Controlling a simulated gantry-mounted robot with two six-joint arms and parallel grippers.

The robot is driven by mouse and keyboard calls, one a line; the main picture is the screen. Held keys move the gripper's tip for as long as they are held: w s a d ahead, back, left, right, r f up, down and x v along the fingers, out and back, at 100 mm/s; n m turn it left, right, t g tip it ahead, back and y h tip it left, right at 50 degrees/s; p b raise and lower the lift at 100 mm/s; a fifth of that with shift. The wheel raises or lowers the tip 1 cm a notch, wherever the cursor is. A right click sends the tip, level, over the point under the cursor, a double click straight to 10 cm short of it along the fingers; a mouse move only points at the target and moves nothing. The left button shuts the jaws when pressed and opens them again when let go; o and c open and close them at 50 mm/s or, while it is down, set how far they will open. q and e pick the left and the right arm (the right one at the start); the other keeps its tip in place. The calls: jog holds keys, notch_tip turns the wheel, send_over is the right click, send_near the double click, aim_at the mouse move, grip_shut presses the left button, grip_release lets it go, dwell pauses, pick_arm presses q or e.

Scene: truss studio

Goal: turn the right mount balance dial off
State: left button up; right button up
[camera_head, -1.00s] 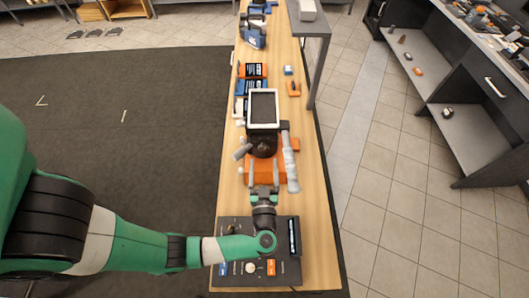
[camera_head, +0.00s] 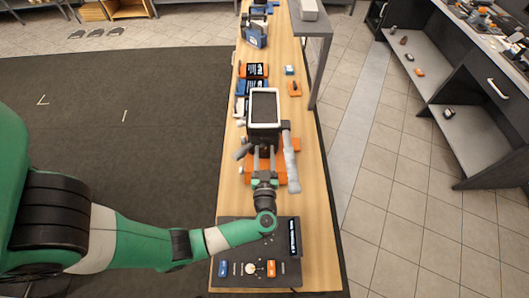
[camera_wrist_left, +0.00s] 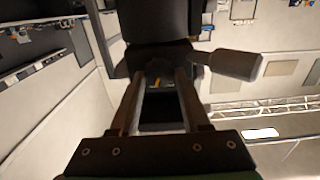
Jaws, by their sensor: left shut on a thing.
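A mount with a framed dark screen (camera_head: 264,108) stands on an orange base (camera_head: 280,174) on the long wooden table. A dark round part of it (camera_head: 263,142), which looks like its dial, faces me below the screen. My left gripper (camera_head: 264,152) reaches it from the near side, its two fingers straddling it. In the left wrist view the fingers (camera_wrist_left: 165,78) close around a dark part of the mount; its markings and angle are hidden. My right gripper is in neither view.
A grey handle (camera_head: 291,167) sticks out right of the mount, a shorter one on its left. A dark control panel (camera_head: 240,284) with a white knob (camera_head: 250,269) lies under my forearm. Blue and orange items stand farther back. A shelf post (camera_head: 318,75) rises at right.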

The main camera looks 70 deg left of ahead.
pick_arm(q)
jog(key=shift+n, duration=0.3)
grip_shut()
jog(key=n+p, duration=0.1)
jog(key=n, duration=0.1)
jog(key=shift+n, duration=0.3)
jog(key=n, duration=0.4)
jog(key=shift+s, duration=0.1)
jog(key=n, duration=0.5)
jog(key=shift+a+f+b, duration=0.1)
jog(key=shift+f+b, duration=0.05)
jog(key=shift+b, duration=0.2)
jog(key=n+b, duration=0.1)
jog(key=n, duration=0.3)
jog(key=shift+n, duration=0.3)
jog(key=o, duration=1.2)
grip_release()
